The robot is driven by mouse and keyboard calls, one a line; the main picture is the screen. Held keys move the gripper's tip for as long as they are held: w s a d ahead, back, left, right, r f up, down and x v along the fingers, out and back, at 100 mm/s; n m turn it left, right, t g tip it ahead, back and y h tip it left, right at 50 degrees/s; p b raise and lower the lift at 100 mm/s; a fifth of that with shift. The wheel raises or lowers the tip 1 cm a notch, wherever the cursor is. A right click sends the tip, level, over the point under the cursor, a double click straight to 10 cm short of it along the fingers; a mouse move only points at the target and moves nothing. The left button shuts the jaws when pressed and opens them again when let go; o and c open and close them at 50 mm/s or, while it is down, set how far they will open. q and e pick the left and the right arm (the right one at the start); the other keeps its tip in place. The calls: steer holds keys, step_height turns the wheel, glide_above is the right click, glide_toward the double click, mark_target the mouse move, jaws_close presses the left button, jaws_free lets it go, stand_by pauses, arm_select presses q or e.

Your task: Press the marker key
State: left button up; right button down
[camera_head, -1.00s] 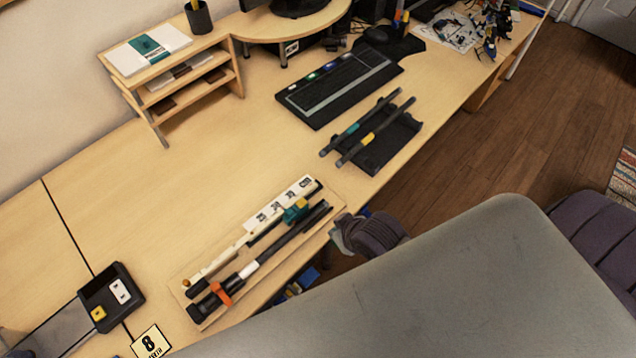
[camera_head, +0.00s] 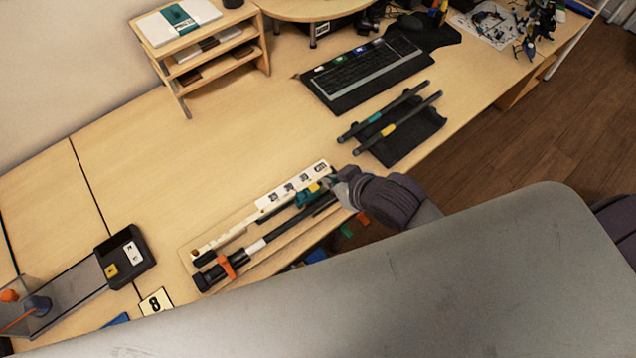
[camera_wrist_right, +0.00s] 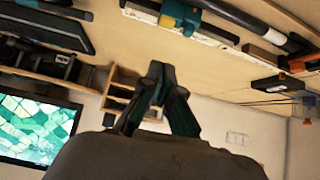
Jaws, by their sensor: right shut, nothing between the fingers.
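I cannot tell which piece is the marker key. A dark keyboard (camera_head: 366,72) with a few lit coloured keys lies near the back of the desk. A small black tray (camera_head: 144,262) at the left holds a yellow block (camera_head: 111,270) and a white block (camera_head: 134,253). My right gripper (camera_head: 330,182) is at the right end of the board, beside the teal and yellow piece (camera_head: 308,195). Its fingers (camera_wrist_right: 157,75) are together and empty in the right wrist view. My left gripper is out of view.
Two dark rods (camera_head: 385,112) lie across a black holder (camera_head: 415,140) between board and keyboard. A wooden shelf (camera_head: 215,65) stands at the back left. The desk left of the rods is clear.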

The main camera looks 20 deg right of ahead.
glide_above(314, 187)
steer(key=s, duration=0.1)
step_height(314, 187, down, 5)
steer(key=f, duration=0.2)
steer(key=p, duration=0.1)
steer(key=shift+s+d+f, duration=0.15)
steer(key=shift+d+f, duration=0.1)
steer(key=shift+f, duration=0.7)
